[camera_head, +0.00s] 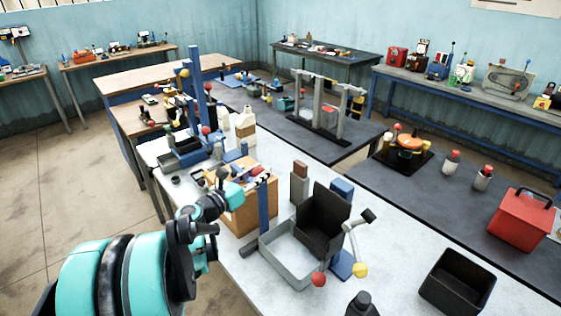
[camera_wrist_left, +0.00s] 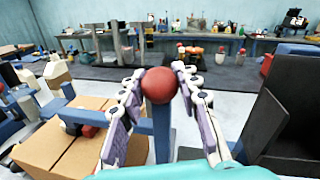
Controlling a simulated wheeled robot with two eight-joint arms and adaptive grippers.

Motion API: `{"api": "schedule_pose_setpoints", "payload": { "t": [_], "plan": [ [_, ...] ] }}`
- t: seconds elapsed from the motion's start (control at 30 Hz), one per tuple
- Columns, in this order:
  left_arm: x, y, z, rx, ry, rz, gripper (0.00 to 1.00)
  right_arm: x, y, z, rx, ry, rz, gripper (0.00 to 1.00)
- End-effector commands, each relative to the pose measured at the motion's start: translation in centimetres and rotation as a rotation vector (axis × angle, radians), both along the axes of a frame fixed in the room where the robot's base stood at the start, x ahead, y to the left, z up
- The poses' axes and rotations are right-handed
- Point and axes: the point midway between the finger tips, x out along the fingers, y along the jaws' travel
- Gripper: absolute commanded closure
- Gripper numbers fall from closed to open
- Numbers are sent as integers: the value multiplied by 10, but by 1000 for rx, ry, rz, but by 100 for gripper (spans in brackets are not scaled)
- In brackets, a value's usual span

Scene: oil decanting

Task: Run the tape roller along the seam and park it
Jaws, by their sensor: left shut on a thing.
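A tan cardboard carton (camera_head: 238,218) stands on the near light table; it also shows at lower left in the wrist view (camera_wrist_left: 40,152). A blue upright post (camera_head: 263,207) stands at its right side. My left gripper (camera_head: 258,180) reaches over the carton from the left. In the wrist view its two fingers (camera_wrist_left: 159,84) are closed around a red ball knob (camera_wrist_left: 158,88), in front of the blue post (camera_wrist_left: 161,135). A blue bar with a dark red part (camera_wrist_left: 88,130) lies over the carton; I cannot tell whether it joins the knob. My right gripper is not in view.
A grey tray (camera_head: 285,262) and an upright black bin (camera_head: 322,222) stand right of the carton. A lever with red and yellow balls (camera_head: 359,270) is beside them. An open black box (camera_head: 457,283) is farther right.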

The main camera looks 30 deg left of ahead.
Motion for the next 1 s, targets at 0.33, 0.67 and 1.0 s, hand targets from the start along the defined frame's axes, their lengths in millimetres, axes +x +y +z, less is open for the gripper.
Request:
{"api": "schedule_pose_setpoints", "payload": {
  "t": [0.33,0.67,1.0],
  "plan": [
    [-67,24,0,0,1,3,100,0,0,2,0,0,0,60],
    [-81,28,0,0,1,-1,100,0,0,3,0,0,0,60],
    [-81,28,-1,1,2,1,46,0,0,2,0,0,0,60]
  ]
}}
